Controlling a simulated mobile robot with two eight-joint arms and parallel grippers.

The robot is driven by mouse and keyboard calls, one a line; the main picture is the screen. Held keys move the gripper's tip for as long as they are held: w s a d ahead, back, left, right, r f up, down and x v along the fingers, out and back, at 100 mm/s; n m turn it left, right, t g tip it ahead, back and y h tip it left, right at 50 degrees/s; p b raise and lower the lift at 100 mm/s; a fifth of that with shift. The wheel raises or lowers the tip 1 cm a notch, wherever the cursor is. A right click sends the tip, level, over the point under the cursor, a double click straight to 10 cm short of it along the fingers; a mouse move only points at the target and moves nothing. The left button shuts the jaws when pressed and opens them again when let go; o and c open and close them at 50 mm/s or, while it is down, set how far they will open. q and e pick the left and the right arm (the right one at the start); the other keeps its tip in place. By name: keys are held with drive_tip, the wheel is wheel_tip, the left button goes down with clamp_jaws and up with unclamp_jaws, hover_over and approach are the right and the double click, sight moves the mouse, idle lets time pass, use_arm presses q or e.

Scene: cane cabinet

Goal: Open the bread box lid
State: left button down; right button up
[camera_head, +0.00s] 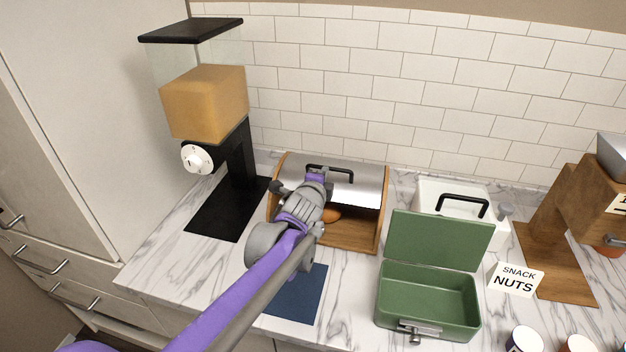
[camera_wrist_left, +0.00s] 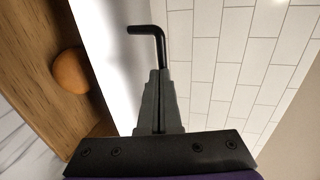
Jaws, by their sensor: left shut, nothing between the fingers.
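The bread box (camera_head: 362,234) is wooden with a curved metallic lid (camera_head: 358,188) and a black bar handle (camera_head: 345,170) on it. The lid is raised at the front, so the inside and a round orange-brown loaf (camera_head: 333,215) show; the loaf also shows in the left wrist view (camera_wrist_left: 70,76). My left gripper (camera_head: 318,177) is at the lid, just in front of the handle. In the left wrist view its fingers (camera_wrist_left: 158,98) are together and empty, with the black handle (camera_wrist_left: 150,30) beyond their tips. Whether they touch the lid is unclear. My arm hides the box's front left.
A black dispenser (camera_head: 237,160) stands left of the box. An open green case (camera_head: 430,290) stands at front right, with a white box (camera_head: 430,200) behind it. A blue mat (camera_head: 305,295) lies in front. A wooden dispenser (camera_head: 560,215) is far right.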

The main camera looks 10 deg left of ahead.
use_arm(q)
drive_tip(key=shift+w+r, duration=0.1)
drive_tip(key=shift+w, duration=0.3)
drive_tip(key=shift+w+d+r, duration=0.3)
drive_tip(key=shift+w+r, duration=0.2)
drive_tip(key=shift+w, duration=0.65)
drive_tip(key=shift+w+d+r, duration=0.1)
drive_tip(key=shift+w+r, duration=0.15)
drive_tip(key=shift+w, duration=0.7)
drive_tip(key=shift+w+r, duration=0.3)
drive_tip(key=shift+w, duration=0.65)
drive_tip(key=shift+r, duration=0.15)
